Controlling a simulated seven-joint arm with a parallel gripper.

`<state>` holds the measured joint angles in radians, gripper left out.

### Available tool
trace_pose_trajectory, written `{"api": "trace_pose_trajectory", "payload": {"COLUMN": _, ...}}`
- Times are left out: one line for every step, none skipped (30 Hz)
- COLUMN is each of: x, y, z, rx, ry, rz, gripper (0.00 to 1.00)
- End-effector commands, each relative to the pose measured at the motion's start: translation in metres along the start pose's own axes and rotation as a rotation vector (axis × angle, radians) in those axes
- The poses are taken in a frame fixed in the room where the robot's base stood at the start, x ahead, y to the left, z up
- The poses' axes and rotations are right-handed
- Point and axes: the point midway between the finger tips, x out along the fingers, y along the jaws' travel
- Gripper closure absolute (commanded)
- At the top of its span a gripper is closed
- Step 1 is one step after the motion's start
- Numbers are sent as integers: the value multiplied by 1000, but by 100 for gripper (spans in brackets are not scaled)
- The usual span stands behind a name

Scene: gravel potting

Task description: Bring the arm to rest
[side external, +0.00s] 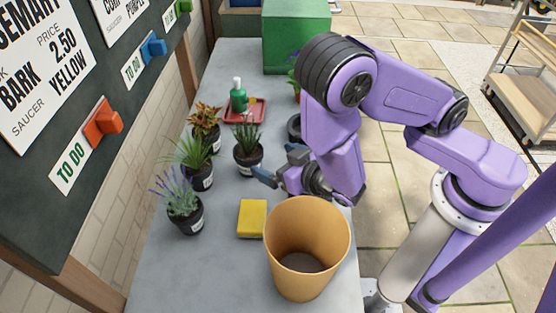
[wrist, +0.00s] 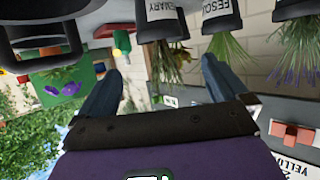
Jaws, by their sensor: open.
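My gripper (side external: 279,163) is open and empty above the grey table (side external: 226,262), behind the large tan pot and right of the small dark-leaved plant (side external: 248,153). In the wrist view, its two blue-grey fingers (wrist: 160,85) stand wide apart with nothing held between them. That view is upside down, with labelled black pots (wrist: 158,20) along its top edge. My arm comes in from the right, bent high over the table's right side. It hides part of the table and a dark round dish or pot (side external: 294,128).
The tan pot (side external: 307,215) stands at the front right, dark inside. A yellow block (side external: 252,218) lies left of it. Potted lavender (side external: 185,215), grass (side external: 200,178) and a reddish plant (side external: 204,125) line the left. Behind are a red tray (side external: 259,112), green bottle (side external: 238,98) and green box (side external: 296,45).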

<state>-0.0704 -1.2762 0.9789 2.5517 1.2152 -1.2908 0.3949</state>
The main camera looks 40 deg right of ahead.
Motion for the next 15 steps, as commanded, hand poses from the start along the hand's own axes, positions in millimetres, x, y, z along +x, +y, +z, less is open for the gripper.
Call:
{"api": "trace_pose_trajectory", "payload": {"x": 0, "y": 0, "z": 0, "rx": 0, "ry": 0, "rz": 0, "gripper": 0}}
{"api": "trace_pose_trajectory", "payload": {"x": 0, "y": 0, "z": 0, "rx": 0, "ry": 0, "rz": 0, "gripper": 0}}
{"api": "trace_pose_trajectory", "payload": {"x": 0, "y": 0, "z": 0, "rx": 0, "ry": -1, "rz": 0, "gripper": 0}}
{"api": "trace_pose_trajectory", "payload": {"x": 0, "y": 0, "z": 0, "rx": 1, "ry": -2, "rz": 2, "gripper": 0}}
{"api": "trace_pose_trajectory", "payload": {"x": 1, "y": 0, "z": 0, "rx": 3, "ry": -7, "rz": 4, "gripper": 0}}
{"api": "trace_pose_trajectory", "payload": {"x": 2, "y": 0, "z": 0, "rx": 8, "ry": -17, "rz": 10, "gripper": 0}}
{"api": "trace_pose_trajectory", "payload": {"x": 3, "y": 0, "z": 0, "rx": 12, "ry": -28, "rz": 15, "gripper": 0}}
{"api": "trace_pose_trajectory", "payload": {"x": 4, "y": 0, "z": 0, "rx": 17, "ry": -45, "rz": 23, "gripper": 0}}
{"api": "trace_pose_trajectory", "payload": {"x": 6, "y": 0, "z": 0, "rx": 24, "ry": -72, "rz": 33, "gripper": 0}}
{"api": "trace_pose_trajectory", "payload": {"x": 7, "y": 0, "z": 0, "rx": 33, "ry": -97, "rz": 41, "gripper": 0}}
{"api": "trace_pose_trajectory", "payload": {"x": 9, "y": -1, "z": 0, "rx": 41, "ry": -125, "rz": 47, "gripper": 0}}
{"api": "trace_pose_trajectory", "payload": {"x": 11, "y": -3, "z": 0, "rx": 51, "ry": -168, "rz": 54, "gripper": 0}}
{"api": "trace_pose_trajectory", "payload": {"x": 12, "y": -4, "z": -1, "rx": 58, "ry": -202, "rz": 56, "gripper": 0}}
{"api": "trace_pose_trajectory", "payload": {"x": 13, "y": -6, "z": -2, "rx": 66, "ry": -236, "rz": 56, "gripper": 0}}
{"api": "trace_pose_trajectory", "payload": {"x": 14, "y": -10, "z": -4, "rx": 74, "ry": -280, "rz": 50, "gripper": 0}}
